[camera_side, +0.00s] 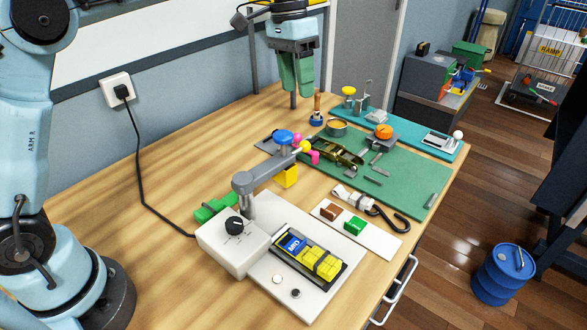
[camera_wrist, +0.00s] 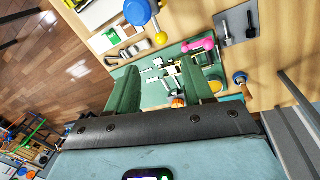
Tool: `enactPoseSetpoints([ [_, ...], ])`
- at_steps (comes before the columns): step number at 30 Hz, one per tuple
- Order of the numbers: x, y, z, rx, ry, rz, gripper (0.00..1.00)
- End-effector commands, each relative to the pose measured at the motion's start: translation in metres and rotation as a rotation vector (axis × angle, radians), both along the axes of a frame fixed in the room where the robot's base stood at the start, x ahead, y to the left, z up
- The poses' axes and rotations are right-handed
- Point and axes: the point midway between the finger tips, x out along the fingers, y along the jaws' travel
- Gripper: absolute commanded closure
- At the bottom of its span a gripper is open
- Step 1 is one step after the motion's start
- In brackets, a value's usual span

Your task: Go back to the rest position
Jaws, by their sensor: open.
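My gripper (camera_side: 295,92) hangs at the top of the side view, above the back of the wooden table (camera_side: 165,165). Its two green fingers point down. In the wrist view my gripper (camera_wrist: 165,92) shows both green fingers spread apart, with nothing held between them. The fingers are clear of the objects below in the side view. A wooden-handled tool (camera_side: 317,105) stands on the table close to the right of the fingers in the picture.
A white device (camera_side: 233,247) with a grey arm and blue knob (camera_side: 284,137) stands at the front. A green mat (camera_side: 405,187) carries a strap buckle (camera_side: 337,153) and small metal parts. A teal tray (camera_side: 440,150) lies behind. The table's left part is clear except for a black cable (camera_side: 142,180).

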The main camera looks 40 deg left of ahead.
Motion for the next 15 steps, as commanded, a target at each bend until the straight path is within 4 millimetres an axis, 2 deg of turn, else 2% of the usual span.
enactPoseSetpoints([
  [7,-0.038,0.014,0.008,0.033,-0.133,0.088,0.49],
  [15,-0.090,0.030,-0.004,0.060,-0.301,0.188,0.49],
])
